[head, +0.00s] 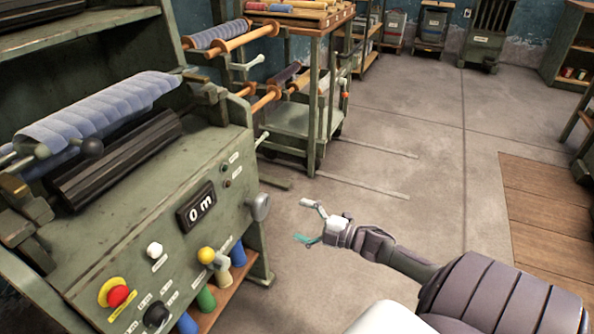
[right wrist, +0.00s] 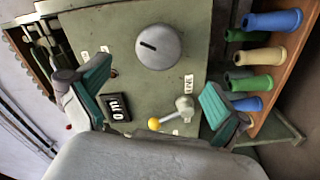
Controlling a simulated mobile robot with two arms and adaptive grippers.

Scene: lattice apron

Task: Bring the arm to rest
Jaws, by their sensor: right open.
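My right gripper (head: 308,224) is open and empty in the head view. It hangs in the air to the right of the green machine (head: 140,235), apart from it. My right arm reaches in from the lower right. In the right wrist view the gripper (right wrist: 150,95) has its two teal-padded fingers spread wide. The machine's panel (right wrist: 150,85) shows between and beyond them, with nothing between the pads. My left gripper does not show.
The panel carries a grey knob (head: 261,207), a yellow-tipped lever (head: 207,255), a "0 m" counter (head: 197,207) and a red button (head: 118,295). Coloured tubes (head: 207,299) stand on a low shelf. A roller cart (head: 305,120) stands behind. The floor (head: 400,160) to the right is clear.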

